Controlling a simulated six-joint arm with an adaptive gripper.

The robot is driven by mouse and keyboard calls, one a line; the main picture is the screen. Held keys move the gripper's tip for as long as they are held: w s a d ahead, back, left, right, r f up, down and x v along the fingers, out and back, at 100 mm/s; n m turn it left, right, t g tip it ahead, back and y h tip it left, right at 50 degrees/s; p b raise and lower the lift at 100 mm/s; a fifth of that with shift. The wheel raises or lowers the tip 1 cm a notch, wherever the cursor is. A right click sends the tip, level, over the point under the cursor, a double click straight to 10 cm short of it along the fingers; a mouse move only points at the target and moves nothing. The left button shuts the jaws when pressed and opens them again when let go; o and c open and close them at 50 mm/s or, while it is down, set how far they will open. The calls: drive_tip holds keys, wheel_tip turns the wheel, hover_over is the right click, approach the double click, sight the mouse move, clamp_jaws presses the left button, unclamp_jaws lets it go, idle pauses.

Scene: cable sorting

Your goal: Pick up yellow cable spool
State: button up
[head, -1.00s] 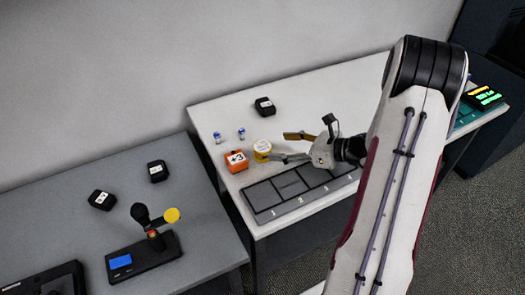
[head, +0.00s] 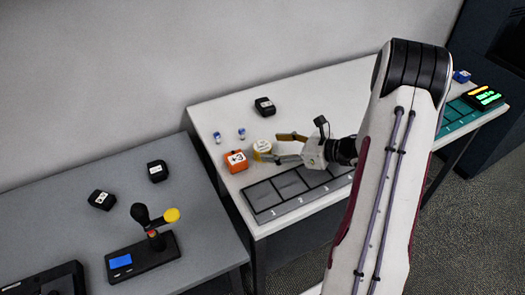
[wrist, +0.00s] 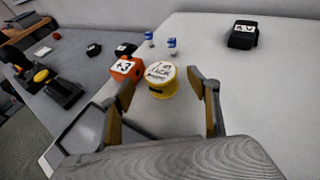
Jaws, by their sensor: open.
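The yellow cable spool (head: 262,150) stands upright on the white table, with a white top that bears dark handwriting. In the wrist view the spool (wrist: 161,82) sits between the fingertips of my gripper (wrist: 163,90). My gripper also shows in the head view (head: 283,147), low over the table and reaching left toward the spool. Its fingers are open on either side of the spool, and in the wrist view a gap shows on both sides. I cannot tell whether a finger touches it.
An orange block (head: 236,161) marked "+3" is close beside the spool on the left. Two small blue-and-white items (head: 218,137) and a black box (head: 265,106) lie behind. A numbered grey tray (head: 300,190) is in front. A grey table (head: 60,205) holds other devices.

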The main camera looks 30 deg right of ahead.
sight(267, 148)
drive_tip(key=shift+x, duration=2.6)
drive_tip(key=shift+s+f, duration=0.1)
drive_tip(key=shift+f, duration=0.1)
drive_tip(key=c, duration=1.3)
